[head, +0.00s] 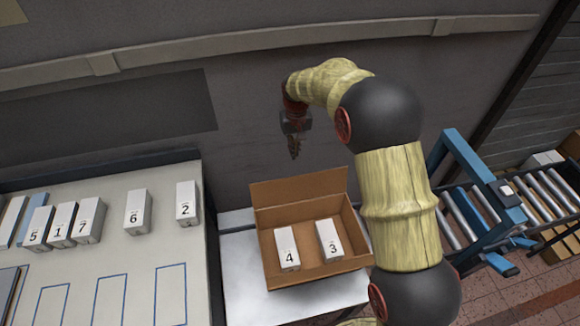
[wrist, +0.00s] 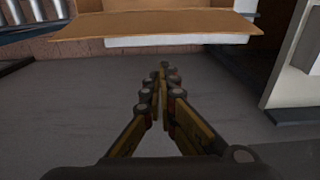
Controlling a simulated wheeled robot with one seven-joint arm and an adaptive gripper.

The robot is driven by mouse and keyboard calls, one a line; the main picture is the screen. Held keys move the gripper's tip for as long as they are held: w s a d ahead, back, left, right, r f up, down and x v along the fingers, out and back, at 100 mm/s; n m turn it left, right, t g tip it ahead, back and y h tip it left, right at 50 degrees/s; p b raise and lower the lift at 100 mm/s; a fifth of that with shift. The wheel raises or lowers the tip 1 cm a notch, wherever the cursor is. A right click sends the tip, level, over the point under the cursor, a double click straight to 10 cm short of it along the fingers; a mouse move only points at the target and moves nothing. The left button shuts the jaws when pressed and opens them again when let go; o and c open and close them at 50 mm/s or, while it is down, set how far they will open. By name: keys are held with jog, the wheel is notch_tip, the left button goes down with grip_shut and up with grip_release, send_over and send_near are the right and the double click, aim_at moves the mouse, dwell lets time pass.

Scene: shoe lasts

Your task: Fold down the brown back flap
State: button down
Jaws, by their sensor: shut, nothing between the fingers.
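An open brown cardboard box (head: 270,262) sits on a white table, with its back flap (head: 300,196) standing up, leaning a little backward. White cartons marked 4 (head: 286,249) and 3 (head: 329,240) stand inside it. My gripper (head: 294,155) is shut and empty, pointing down above and behind the back flap, apart from it. In the wrist view my gripper's fingertips (wrist: 163,72) meet in the middle, and the brown flap (wrist: 155,24) spans the top of the picture beyond them. My arm covers the area beside the box's right side in the head view.
At left, a table (head: 110,270) holds several numbered white cartons (head: 137,212) and blue outlines. A roller conveyor (head: 500,205) with a blue frame stands at right. The grey wall (head: 235,120) rises behind; dark open space lies under the gripper behind the box.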

notch_tip(320, 180, down, 7)
jog(key=s, duration=0.1)
jog(key=shift+s+d+f+b, duration=0.15)
jog(key=shift+s+b, duration=0.15)
jog(key=shift+b, duration=0.1)
dwell(0.4)
jog(key=shift+t, duration=0.3)
